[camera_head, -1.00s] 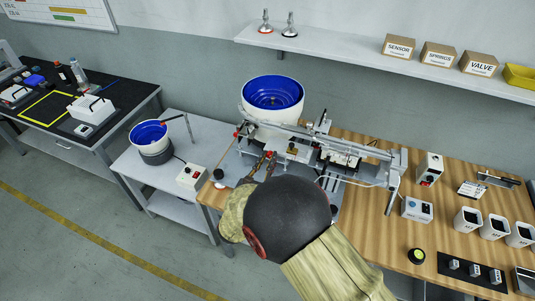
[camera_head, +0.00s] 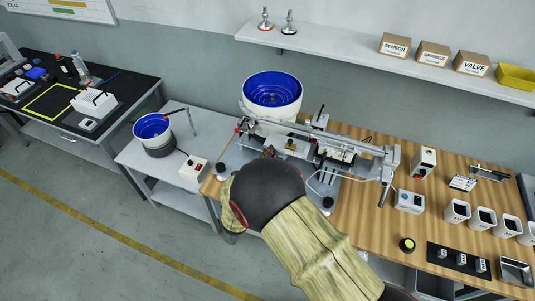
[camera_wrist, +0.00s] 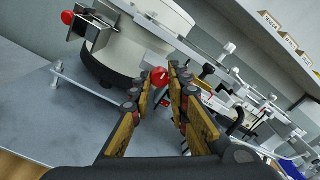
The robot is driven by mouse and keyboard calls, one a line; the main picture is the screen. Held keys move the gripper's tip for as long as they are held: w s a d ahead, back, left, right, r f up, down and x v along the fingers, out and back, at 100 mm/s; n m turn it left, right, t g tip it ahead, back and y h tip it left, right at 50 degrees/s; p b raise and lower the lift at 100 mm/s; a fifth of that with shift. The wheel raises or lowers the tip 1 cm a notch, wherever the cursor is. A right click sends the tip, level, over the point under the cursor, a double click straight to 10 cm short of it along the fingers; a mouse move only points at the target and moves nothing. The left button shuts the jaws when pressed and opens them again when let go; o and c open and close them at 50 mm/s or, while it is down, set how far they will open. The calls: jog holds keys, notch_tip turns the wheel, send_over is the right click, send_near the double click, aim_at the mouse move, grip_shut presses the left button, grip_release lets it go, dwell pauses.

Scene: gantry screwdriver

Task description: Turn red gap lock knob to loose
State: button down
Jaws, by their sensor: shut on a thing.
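A round red knob (camera_wrist: 158,76) with a small pale mark shows in the wrist view, between the tips of my gripper (camera_wrist: 161,83). My gripper is shut on this knob, with one yellow-and-dark finger on each side. The knob sits in front of the white base of the large feeder bowl. In the head view my gripper (camera_head: 268,153) is mostly hidden behind my dark wrist, at the left part of the gantry fixture (camera_head: 292,147). The knob cannot be made out there.
The large blue-lined bowl (camera_head: 273,91) stands behind the fixture. A second red ball knob (camera_wrist: 67,17) is at upper left in the wrist view. The gantry rail (camera_head: 345,143) runs to the right. A control box (camera_head: 194,168) stands on the grey side table.

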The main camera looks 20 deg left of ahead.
dwell(0.3)
jog(key=c, duration=1.8)
grip_release()
jog(key=shift+o, duration=0.6)
jog(key=s+a, duration=0.1)
jog(key=s, duration=1.1)
